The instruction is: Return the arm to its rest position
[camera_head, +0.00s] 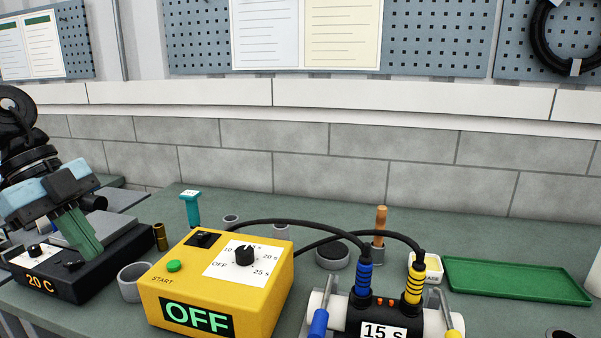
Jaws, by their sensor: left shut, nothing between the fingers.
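My left arm comes in from the left edge. My left gripper (88,250) has a light blue and black body with green fingers, which are together with nothing between them. It points down in front of or over the black box (100,262) that reads "20 C"; I cannot tell whether it touches the box. The gripper hides part of that box. My right gripper is not in view.
A yellow box (200,270) reading "OFF" stands right of the black box. Two black cables run from it to a clamp device (385,328) marked "15 S". A grey cup (132,284), a teal tool (191,208) and a green tray (515,280) are on the bench.

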